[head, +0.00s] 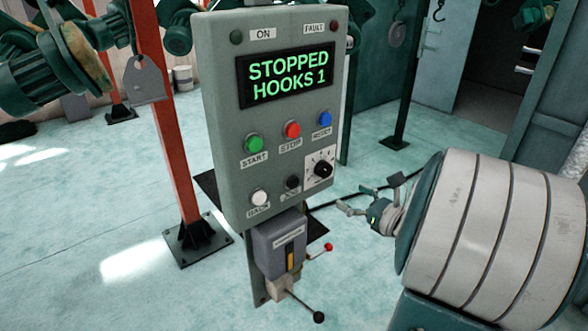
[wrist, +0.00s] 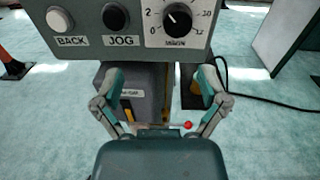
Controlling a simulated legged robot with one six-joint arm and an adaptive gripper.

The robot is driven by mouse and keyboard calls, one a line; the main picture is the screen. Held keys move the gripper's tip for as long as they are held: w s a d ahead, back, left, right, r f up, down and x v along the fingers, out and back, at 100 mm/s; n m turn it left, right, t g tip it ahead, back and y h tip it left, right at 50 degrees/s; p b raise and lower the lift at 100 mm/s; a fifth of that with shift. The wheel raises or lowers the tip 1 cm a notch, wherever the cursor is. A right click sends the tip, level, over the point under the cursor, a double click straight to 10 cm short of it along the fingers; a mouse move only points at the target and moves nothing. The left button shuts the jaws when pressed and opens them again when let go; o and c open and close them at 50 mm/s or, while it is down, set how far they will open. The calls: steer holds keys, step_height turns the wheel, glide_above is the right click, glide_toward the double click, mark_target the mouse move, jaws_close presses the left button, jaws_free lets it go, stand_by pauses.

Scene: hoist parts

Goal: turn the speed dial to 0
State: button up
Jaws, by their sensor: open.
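The speed dial is a black knob (head: 323,169) on a white scale plate at the lower right of the grey control panel (head: 224,125). In the wrist view the dial (wrist: 178,21) is at the top centre, with 0 and 2 readable on its left side. Its white pointer mark seems to lean to the upper left; the exact number is hard to read. My gripper (head: 367,195) is to the right of and below the dial in the head view, apart from the panel. In the wrist view my gripper (wrist: 160,82) has its fingers spread, with nothing between them, below the dial.
Green START (head: 253,144), red STOP (head: 292,130) and blue RESET (head: 325,119) buttons sit above the dial. White BACK (wrist: 59,19) and black JOG (wrist: 114,16) buttons are left of it. A grey box (head: 279,243) with a lever hangs below. The screen reads STOPPED, HOOKS 1.

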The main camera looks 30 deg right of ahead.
mark_target(327, 173)
steer(key=shift+m+t+h, duration=0.3)
steer(key=shift+m+h, duration=0.1)
steer(key=shift+m, duration=0.3)
steer(key=w, duration=0.1)
steer(key=w+d, duration=0.1)
steer(key=w, duration=0.1)
steer(key=w+d, duration=0.1)
steer(key=w, duration=0.1)
steer(key=shift+w+f, duration=0.1)
steer(key=shift+w, duration=0.1)
steer(key=w, duration=0.1)
steer(key=w+a, duration=0.1)
steer(key=w, duration=0.3)
steer(key=shift+a, duration=0.3)
steer(key=shift+d, duration=0.4)
steer(key=c, duration=1)
steer(key=shift+a, duration=0.2)
steer(key=shift+c, duration=0.8)
